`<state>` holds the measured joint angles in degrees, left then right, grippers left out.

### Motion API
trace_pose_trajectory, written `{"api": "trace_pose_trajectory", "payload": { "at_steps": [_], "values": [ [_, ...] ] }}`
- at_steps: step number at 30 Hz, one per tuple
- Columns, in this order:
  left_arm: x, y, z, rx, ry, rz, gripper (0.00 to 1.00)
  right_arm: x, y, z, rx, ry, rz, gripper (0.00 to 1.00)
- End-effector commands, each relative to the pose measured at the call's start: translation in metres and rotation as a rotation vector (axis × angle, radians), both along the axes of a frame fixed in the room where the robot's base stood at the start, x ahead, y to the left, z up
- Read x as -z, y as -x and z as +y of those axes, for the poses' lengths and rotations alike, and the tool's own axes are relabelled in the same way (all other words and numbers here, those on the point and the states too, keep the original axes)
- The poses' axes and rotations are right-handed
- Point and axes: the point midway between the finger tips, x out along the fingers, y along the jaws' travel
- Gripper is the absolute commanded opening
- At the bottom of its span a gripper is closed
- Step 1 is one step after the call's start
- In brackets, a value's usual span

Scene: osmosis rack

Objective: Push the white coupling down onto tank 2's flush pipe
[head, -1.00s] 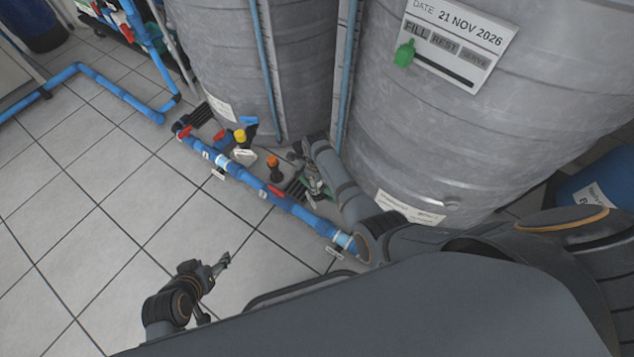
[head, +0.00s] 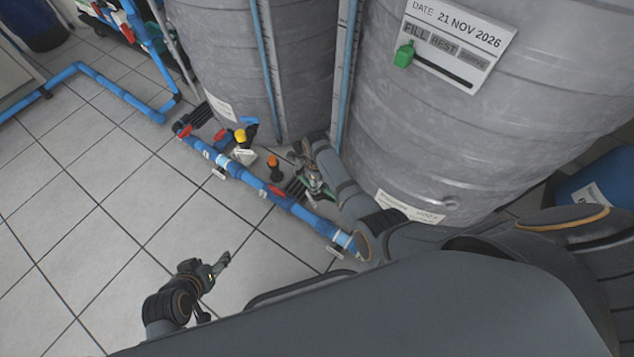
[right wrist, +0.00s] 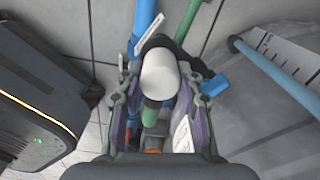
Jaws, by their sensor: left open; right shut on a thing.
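The white coupling (right wrist: 160,75) is a short white cylinder between the fingers of my right gripper (right wrist: 163,88) in the right wrist view. The gripper is shut on it. A black fitting touches its far side. Green pipe (right wrist: 190,25) shows beyond it and below it; I cannot tell which piece is tank 2's flush pipe, or whether the coupling touches it. In the head view my right gripper (head: 314,180) is low beside the tanks, and the coupling cannot be made out there. My left gripper (head: 222,264) is open and empty above the floor tiles.
Two large grey tanks (head: 450,120) stand behind. A blue pipe run (head: 235,166) with red valve handles (head: 276,191) crosses the floor in front of them. Yellow-topped (head: 240,135) and orange-topped (head: 272,161) fittings stand beside it.

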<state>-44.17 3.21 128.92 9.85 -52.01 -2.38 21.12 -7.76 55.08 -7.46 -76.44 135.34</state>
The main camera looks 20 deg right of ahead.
Motion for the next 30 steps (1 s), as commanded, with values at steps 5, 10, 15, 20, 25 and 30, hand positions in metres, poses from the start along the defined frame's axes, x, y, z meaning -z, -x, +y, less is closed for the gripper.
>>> {"api": "trace_pose_trajectory", "payload": {
  "at_steps": [5, 10, 15, 20, 25, 30],
  "values": [
    [0.0006, 0.0001, 0.0000, 0.000, 0.000, 0.000, 0.63, 0.0007, -0.0001, -0.0001, 0.000, 0.000, 0.000, 0.09],
    [0.0030, 0.0001, 0.0000, 0.000, 0.000, 0.000, 0.63, 0.0039, 0.0001, -0.0001, 0.000, 0.000, 0.000, 0.09],
    [0.0055, 0.0000, 0.0000, 0.000, 0.000, 0.000, 0.63, 0.0074, 0.0001, -0.0001, 0.000, 0.001, 0.001, 0.09],
    [0.0056, 0.0000, 0.0000, 0.000, 0.000, 0.000, 0.63, 0.0078, -0.0001, -0.0001, 0.000, 0.000, 0.000, 0.47],
    [0.0055, 0.0000, 0.0000, 0.000, 0.000, 0.000, 0.63, 0.0077, 0.0001, -0.0001, 0.000, 0.000, 0.000, 0.63],
    [0.0056, 0.0000, 0.0000, 0.000, 0.000, 0.000, 0.63, 0.0078, 0.0001, 0.0000, 0.000, 0.000, 0.000, 0.63]
  ]
}}
